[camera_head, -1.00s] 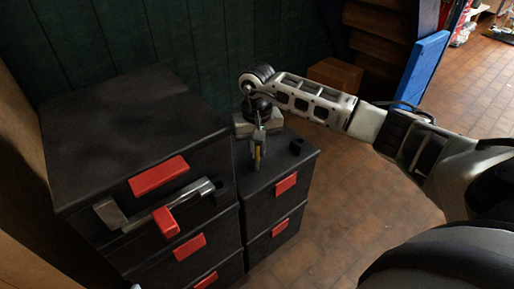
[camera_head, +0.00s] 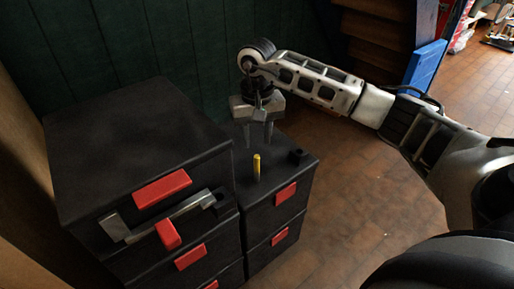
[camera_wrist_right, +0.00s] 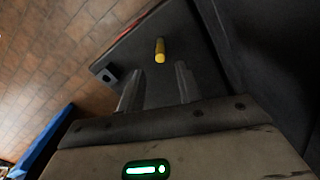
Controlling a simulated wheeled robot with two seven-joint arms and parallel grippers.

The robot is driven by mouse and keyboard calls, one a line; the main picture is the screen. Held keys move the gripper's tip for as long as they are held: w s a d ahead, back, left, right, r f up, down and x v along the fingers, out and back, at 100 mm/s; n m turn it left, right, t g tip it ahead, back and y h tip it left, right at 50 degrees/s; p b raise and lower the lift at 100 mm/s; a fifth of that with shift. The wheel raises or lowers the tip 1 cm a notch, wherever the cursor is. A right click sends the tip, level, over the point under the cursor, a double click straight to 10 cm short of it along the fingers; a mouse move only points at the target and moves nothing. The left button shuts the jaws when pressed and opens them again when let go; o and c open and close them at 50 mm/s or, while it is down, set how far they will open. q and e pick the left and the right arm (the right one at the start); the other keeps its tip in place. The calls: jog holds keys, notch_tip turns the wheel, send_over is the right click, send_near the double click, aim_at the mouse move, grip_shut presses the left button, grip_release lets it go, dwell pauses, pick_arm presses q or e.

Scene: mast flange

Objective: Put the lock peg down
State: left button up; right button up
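The lock peg, a thin yellow rod (camera_head: 257,167), stands upright on the top of the lower black cabinet (camera_head: 283,167). In the right wrist view the yellow peg (camera_wrist_right: 160,50) is beyond the fingertips, with clear space around it. My right gripper (camera_head: 259,145) is open and empty, pointing down above and slightly behind the peg. Its two fingers also show apart in the right wrist view (camera_wrist_right: 157,88). My left gripper is not in view.
A taller black cabinet (camera_head: 130,130) with red handles and a metal bar (camera_head: 170,215) on its front stands to the left. A small black block (camera_head: 297,156) sits on the lower cabinet's right edge. A blue panel (camera_head: 425,75) stands behind my right arm.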

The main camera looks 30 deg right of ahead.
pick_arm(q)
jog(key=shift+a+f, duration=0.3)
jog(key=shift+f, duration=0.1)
pick_arm(e)
notch_tip(320, 180, up, 4)
jog(key=shift+r, duration=0.1)
